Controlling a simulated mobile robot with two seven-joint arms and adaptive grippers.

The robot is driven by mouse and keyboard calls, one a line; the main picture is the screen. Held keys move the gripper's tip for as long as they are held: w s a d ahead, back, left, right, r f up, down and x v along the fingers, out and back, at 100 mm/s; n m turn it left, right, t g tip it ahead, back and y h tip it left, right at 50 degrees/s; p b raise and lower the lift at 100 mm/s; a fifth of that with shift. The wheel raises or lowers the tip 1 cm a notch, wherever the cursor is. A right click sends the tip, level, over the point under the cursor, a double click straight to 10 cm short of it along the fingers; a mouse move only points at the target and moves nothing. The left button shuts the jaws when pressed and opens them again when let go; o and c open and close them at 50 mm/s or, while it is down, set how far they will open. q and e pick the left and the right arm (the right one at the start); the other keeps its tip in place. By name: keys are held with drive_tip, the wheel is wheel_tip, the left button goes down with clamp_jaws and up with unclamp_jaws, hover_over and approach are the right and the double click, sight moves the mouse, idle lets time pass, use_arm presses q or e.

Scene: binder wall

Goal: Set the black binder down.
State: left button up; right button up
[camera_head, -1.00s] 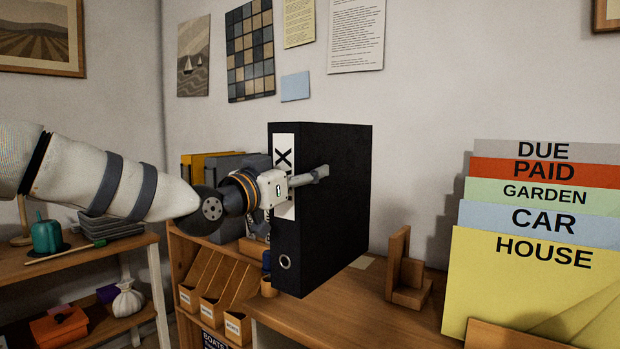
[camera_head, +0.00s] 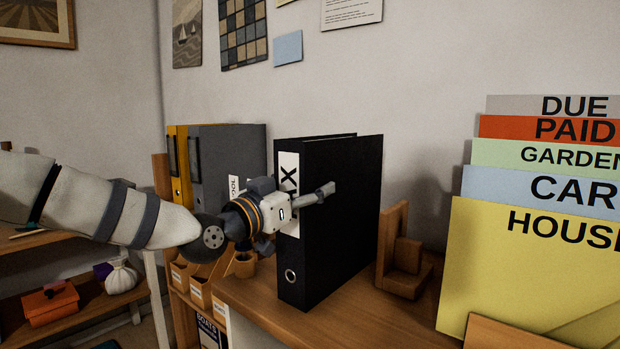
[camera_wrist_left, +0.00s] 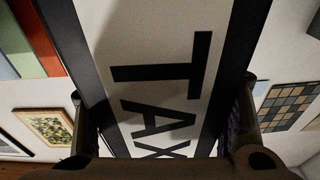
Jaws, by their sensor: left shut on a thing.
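The black binder (camera_head: 338,210) stands upright at the wooden desk (camera_head: 375,318), with a white spine label reading TAX and a ring hole low on the spine. My left gripper (camera_head: 310,195) comes in from the left and is shut on the black binder across its spine. In the left wrist view the binder's label (camera_wrist_left: 160,75) fills the middle, with a finger on each side. The binder's lower edge is at or very near the desk top; I cannot tell whether it touches. My right gripper is not in view.
A wooden bookend (camera_head: 402,255) stands just right of the binder. Yellow and grey binders (camera_head: 230,150) stand to the left behind my gripper. A small pot (camera_head: 245,265) is near the desk's left end. Large labelled folders (camera_head: 540,220) stand at the right.

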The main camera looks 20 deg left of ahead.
use_arm(q)
drive_tip(key=shift+s+a+r, duration=0.1)
drive_tip(key=shift+s+r, duration=0.15)
drive_tip(key=shift+r, duration=0.2)
drive_tip(key=o, duration=2)
drive_tip(key=shift+w+f, duration=0.25)
drive_tip(key=shift+f, duration=0.15)
drive_tip(key=shift+s, duration=0.1)
drive_tip(key=shift+s, duration=0.1)
